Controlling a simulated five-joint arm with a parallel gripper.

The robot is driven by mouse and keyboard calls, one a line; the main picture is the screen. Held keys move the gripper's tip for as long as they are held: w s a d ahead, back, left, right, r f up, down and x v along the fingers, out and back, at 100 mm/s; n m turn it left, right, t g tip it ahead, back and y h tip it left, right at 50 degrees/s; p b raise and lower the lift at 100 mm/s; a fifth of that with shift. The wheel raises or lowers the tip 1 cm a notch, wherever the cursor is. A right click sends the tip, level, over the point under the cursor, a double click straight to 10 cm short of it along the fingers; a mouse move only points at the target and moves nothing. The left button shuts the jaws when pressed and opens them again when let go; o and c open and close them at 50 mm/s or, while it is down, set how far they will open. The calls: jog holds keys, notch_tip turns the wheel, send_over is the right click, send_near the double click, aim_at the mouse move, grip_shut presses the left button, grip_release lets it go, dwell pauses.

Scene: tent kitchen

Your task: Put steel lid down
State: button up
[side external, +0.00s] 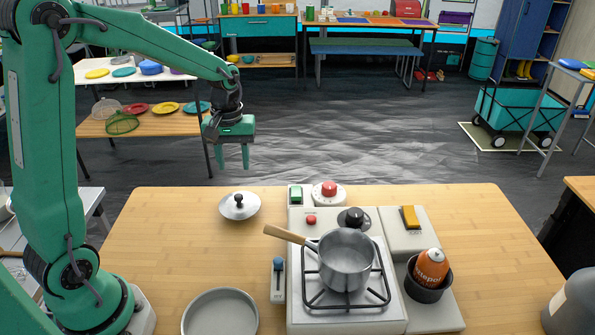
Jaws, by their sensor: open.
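The steel lid (239,207), a shiny round lid with a dark knob, lies knob up on the wooden table, left of the stove. My gripper (232,168) is open and empty, pointing down above the lid and apart from it. A steel saucepan (346,262) with a wooden handle stands uncovered on the stove's burner grate, and its handle points to the left.
The stove unit (300,315) has knobs and switches at its back and a blue-topped slider at its left. An orange canister (431,268) sits in a dark cup at right. A shallow round pan (220,314) lies at the front left. The table (150,235) is clear around the lid.

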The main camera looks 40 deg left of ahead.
jog(key=shift+r, duration=1)
jog(key=s+d+r+m+t, duration=0.2)
jog(key=s+d+r+m, duration=0.2)
jog(key=s, duration=0.4)
jog(key=s+d+r+m+t, duration=0.3)
jog(key=s+d+r+m, duration=0.1)
jog(key=s, duration=0.4)
jog(key=shift+s+d+r+m+t, duration=0.25)
jog(key=shift+s+d+m+t, duration=0.1)
jog(key=shift+m, duration=0.15)
dwell(0.7)
